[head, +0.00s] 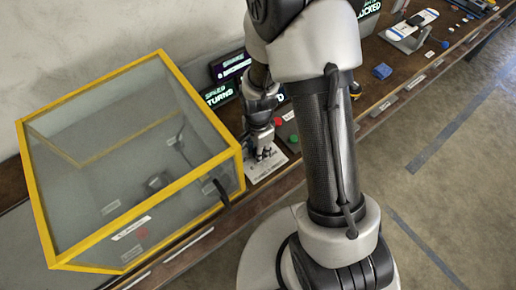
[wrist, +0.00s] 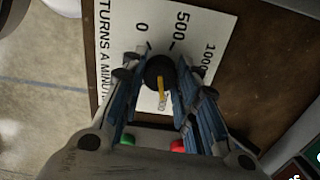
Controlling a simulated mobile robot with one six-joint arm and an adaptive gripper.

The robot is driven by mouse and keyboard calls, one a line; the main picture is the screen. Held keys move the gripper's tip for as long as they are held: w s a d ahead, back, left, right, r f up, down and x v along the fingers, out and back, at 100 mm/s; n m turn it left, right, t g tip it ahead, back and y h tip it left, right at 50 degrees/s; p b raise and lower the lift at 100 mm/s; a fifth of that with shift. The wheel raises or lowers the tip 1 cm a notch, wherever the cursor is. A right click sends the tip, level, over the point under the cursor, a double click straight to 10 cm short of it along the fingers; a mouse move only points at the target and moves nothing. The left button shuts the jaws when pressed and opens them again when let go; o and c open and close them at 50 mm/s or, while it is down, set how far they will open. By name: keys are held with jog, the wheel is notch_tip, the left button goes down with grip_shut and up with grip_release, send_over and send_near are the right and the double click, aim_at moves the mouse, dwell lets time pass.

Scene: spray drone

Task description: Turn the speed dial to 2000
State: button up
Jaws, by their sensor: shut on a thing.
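The speed dial (wrist: 160,72) is a dark round knob with a yellow pointer, seen in the wrist view. The pointer points down in that picture, at small print that is partly hidden. The dial sits on a white plate (wrist: 118,45) marked TURNS A MINUTE, with 0, 500 and 1000 readable around it; the plate also shows in the head view (head: 264,167). My gripper (wrist: 157,76) is shut on the dial, one finger on each side. In the head view my gripper (head: 264,152) reaches down over the plate and hides the dial.
A clear box with a yellow frame (head: 130,165) stands close to the left of my gripper. Dark screens (head: 222,94) with green text stand behind, partly covered by my arm.

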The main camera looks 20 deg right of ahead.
jog(key=o, duration=1)
jog(key=shift+o, duration=0.2)
notch_tip(320, 180, up, 12)
jog(key=shift+r, duration=0.1)
